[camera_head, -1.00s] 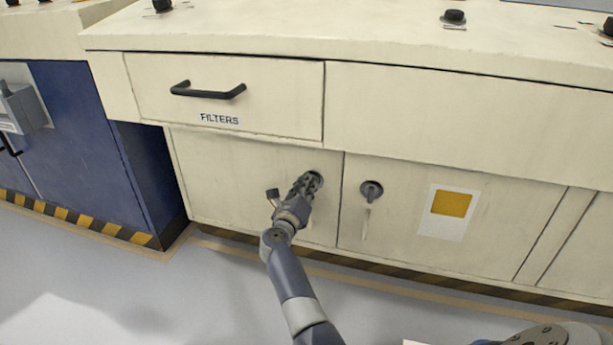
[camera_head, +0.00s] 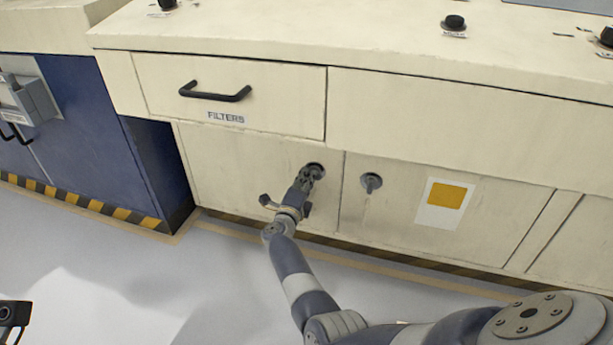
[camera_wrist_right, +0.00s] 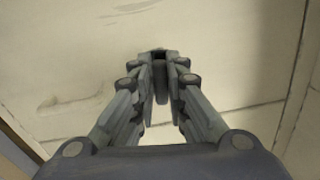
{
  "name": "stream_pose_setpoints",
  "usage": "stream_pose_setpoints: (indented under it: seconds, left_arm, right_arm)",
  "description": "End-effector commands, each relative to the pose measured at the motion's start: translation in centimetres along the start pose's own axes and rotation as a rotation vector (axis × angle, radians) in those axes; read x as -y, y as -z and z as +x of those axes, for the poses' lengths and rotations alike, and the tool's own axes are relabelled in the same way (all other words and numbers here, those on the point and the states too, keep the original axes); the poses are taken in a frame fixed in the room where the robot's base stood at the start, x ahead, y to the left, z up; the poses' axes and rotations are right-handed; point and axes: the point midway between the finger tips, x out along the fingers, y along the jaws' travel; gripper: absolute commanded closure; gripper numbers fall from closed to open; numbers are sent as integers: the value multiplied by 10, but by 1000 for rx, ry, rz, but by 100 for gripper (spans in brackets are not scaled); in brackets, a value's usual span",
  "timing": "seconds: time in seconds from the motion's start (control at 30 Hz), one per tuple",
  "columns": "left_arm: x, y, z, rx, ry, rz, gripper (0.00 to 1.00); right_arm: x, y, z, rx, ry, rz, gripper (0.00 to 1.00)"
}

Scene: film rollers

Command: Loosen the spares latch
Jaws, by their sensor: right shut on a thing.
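Two round dark latches sit side by side on the cream cabinet's lower doors. My right gripper (camera_head: 309,177) is shut on the left latch (camera_head: 316,167), at the upper right corner of the left door. In the right wrist view the fingers (camera_wrist_right: 161,75) close around a dark grey latch handle (camera_wrist_right: 161,88), and they hide most of it. The right latch (camera_head: 371,182) is free, with its handle pointing down. No "spares" label is readable, so I cannot tell the latch's name from the picture.
Above the doors is a drawer marked FILTERS (camera_head: 236,96) with a black handle (camera_head: 215,93). A yellow and white placard (camera_head: 446,204) is on the right door. A blue cabinet (camera_head: 82,133) stands at the left. The grey floor (camera_head: 110,262) in front is clear.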

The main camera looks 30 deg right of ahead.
Motion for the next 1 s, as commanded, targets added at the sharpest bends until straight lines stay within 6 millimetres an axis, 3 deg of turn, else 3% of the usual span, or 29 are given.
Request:
stream_pose_setpoints:
  seconds: [0.63, 0.67, 0.73, 1.0]
  left_arm:
    - [0, -1, -2, 11, 4, -2, 100]
    - [0, -1, -2, 11, 4, -2, 100]
    - [0, -1, -2, 11, 4, -2, 100]
    - [0, -1, -2, 11, 4, -2, 100]
  right_arm:
    - [-1, -1, 0, 2, -1, -54, 100]
    - [-1, -1, 0, 2, -1, -54, 84]
    - [-1, -1, 0, 2, -1, -54, 69]
    - [-1, 0, 0, 1, 0, -54, 67]
